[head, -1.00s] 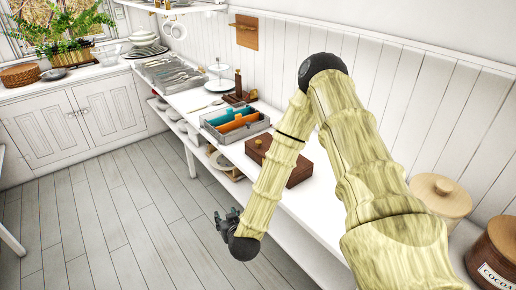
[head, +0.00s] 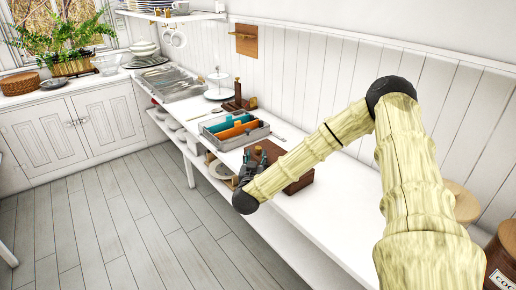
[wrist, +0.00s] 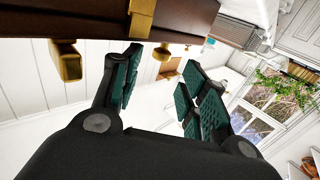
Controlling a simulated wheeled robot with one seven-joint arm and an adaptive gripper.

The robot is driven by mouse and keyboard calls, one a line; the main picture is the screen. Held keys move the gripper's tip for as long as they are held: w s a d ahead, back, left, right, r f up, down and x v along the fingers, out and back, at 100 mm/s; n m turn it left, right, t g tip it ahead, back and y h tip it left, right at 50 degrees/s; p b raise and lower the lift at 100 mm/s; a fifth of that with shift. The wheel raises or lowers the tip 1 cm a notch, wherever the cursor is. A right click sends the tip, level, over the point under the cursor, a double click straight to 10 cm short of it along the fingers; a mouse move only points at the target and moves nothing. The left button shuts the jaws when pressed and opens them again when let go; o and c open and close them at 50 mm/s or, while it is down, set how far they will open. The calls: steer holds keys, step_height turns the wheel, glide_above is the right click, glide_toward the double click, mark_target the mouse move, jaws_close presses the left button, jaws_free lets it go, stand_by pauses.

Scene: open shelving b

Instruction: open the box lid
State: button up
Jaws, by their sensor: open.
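The dark brown wooden box (head: 302,183) is on the white counter, partly hidden behind my forearm. Its lid looks closed. In the wrist view the box (wrist: 60,14) fills the top left edge, with a brass piece (wrist: 142,18) on its near face and brass knobs (wrist: 67,62) along its lower edge in the picture. My gripper (head: 254,160) is at the counter's front edge, at the box's left front side. In the wrist view my gripper (wrist: 162,62) is open and empty, its green-padded fingers spread close to the box. I cannot tell whether a finger touches it.
A grey divided tray (head: 236,130) with orange and teal items stands left of the box. Lidded canisters (head: 500,258) are at the right. Open floor lies in front of the counter.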

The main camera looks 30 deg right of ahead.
mark_target(258, 149)
steer(key=p+x, duration=0.1)
steer(key=x, duration=0.6)
steer(key=shift+w+d, duration=0.15)
steer(key=shift+w, duration=0.05)
jaws_close()
